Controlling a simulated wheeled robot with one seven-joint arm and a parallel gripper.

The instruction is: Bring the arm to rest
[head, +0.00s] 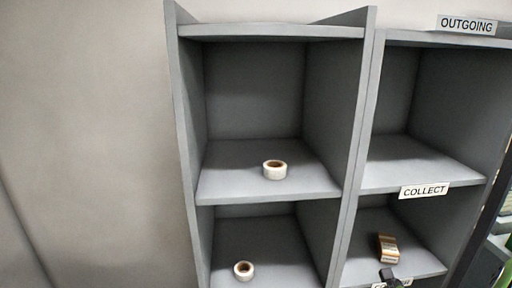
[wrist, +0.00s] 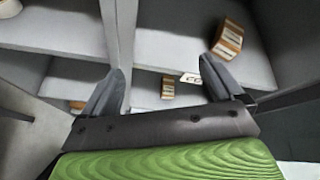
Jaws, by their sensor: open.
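My gripper (wrist: 163,68) is open in the wrist view, its two dark fingers spread wide with nothing held between them. It is in front of the grey shelf unit (wrist: 180,58), which fills the view beyond the fingers. In the head view, a small dark piece at the bottom right, below the striped box, may be a fingertip of mine. The rest of my gripper cannot be made out there.
Grey shelving (head: 352,150) has a tape roll (head: 274,170) above another tape roll (head: 243,270) on the left. A striped box (head: 388,248) lies lower right; it also seems to show in the wrist view (wrist: 228,38). Signs read OUTGOING (head: 467,25) and COLLECT (head: 424,190). Bare wall is left.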

